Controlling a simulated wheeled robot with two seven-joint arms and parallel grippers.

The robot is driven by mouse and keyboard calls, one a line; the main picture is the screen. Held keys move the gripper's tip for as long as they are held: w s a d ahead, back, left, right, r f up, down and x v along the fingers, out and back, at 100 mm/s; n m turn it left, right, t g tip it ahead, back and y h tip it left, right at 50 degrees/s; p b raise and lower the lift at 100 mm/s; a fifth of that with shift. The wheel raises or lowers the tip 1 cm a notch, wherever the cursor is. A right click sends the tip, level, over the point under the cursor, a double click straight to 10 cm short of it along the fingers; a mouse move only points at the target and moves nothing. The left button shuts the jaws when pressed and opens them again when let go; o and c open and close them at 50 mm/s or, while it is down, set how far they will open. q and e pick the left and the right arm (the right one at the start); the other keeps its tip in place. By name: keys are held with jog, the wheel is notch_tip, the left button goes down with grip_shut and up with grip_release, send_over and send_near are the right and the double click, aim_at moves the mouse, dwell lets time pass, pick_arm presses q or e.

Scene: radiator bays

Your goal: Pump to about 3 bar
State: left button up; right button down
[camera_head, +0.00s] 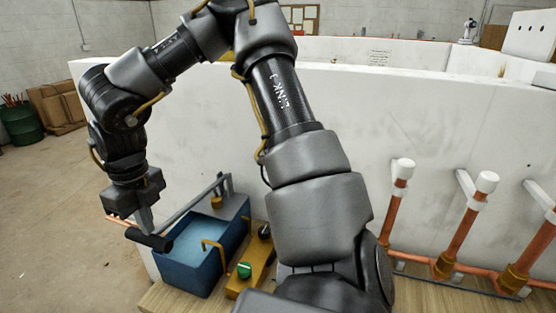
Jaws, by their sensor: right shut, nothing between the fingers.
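The test pump is a blue open-topped tank (186,264) with pale blue water (197,241) inside, standing on a wooden surface. Its grey lever (192,204) slopes down to the left and ends in a black grip (148,240). My right gripper (147,222) points down with its fingers shut and empty. The fingertips are at the top of the black grip; I cannot tell whether they touch it. A dark round part (265,231), perhaps the gauge, is beside the tank, partly behind my arm; no reading shows. My left gripper is not in view.
A green knob (244,270) sits on a yellow-brown block beside the tank. Copper pipes (455,245) with white caps stand along the white wall at right. A green bin (22,124) and cardboard boxes (58,107) stand far left. The floor at left is clear.

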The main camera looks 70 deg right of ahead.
aim_at(148, 238)
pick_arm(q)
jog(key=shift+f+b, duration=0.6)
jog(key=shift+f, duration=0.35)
pick_arm(e)
jog(key=shift+a+f+h, duration=0.25)
jog(key=shift+f+h, duration=0.15)
jog(key=shift+f, duration=0.7)
jog(key=f+b, duration=0.2)
jog(key=shift+a+f+h, duration=0.2)
jog(key=shift+f+h, duration=0.1)
jog(key=shift+h, duration=0.1)
jog(key=shift+d+r, duration=0.1)
jog(key=shift+r, duration=0.25)
jog(key=shift+y, duration=0.8)
jog(key=shift+d+r+p, duration=0.25)
jog(key=shift+r+p, duration=0.6)
jog(key=shift+r, duration=0.15)
jog(key=shift+d+r+p, duration=0.2)
jog(key=shift+r+p, duration=0.6)
jog(key=shift+r, duration=0.2)
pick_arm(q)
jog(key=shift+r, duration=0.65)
pick_arm(e)
jog(key=shift+r, duration=0.1)
